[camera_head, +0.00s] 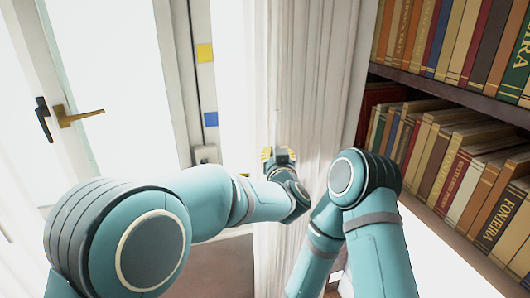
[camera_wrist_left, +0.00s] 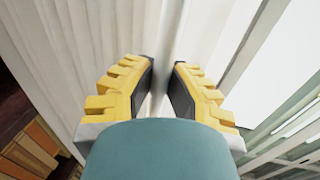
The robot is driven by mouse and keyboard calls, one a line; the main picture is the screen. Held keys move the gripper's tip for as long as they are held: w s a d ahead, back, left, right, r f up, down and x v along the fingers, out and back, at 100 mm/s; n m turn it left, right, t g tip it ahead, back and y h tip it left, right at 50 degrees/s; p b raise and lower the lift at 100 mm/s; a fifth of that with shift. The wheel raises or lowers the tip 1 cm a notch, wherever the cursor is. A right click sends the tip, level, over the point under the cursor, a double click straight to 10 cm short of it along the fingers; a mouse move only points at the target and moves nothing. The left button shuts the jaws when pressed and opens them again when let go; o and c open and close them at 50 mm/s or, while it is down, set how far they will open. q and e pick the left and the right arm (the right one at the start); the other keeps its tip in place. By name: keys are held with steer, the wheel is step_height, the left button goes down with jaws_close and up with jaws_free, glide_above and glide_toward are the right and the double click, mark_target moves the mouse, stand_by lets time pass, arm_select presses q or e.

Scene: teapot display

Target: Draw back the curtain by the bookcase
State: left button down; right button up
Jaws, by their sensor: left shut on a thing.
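The white pleated curtain (camera_head: 325,75) hangs in the middle of the head view, between the window at the left and the bookcase (camera_head: 455,95) at the right. My left gripper (camera_head: 278,155) is at the curtain, its yellow fingers partly hidden by my wrist. In the left wrist view the two yellow fingers with dark pads (camera_wrist_left: 165,85) close on a narrow fold of the curtain (camera_wrist_left: 95,40). My right arm reaches down in front of the curtain and bookcase; its gripper is out of view.
A white-framed glass door or window with a brass handle (camera_head: 80,116) and a black handle (camera_head: 43,118) stands at the left. Rows of books (camera_head: 460,165) fill the shelves close to my right arm.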

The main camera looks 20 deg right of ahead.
mark_target(277, 120)
stand_by(0.3)
arm_select(q)
steer(key=c, duration=0.9)
jaws_free()
steer(key=shift+c, duration=0.2)
step_height(277, 120, up, 10)
steer(key=shift+f, duration=0.1)
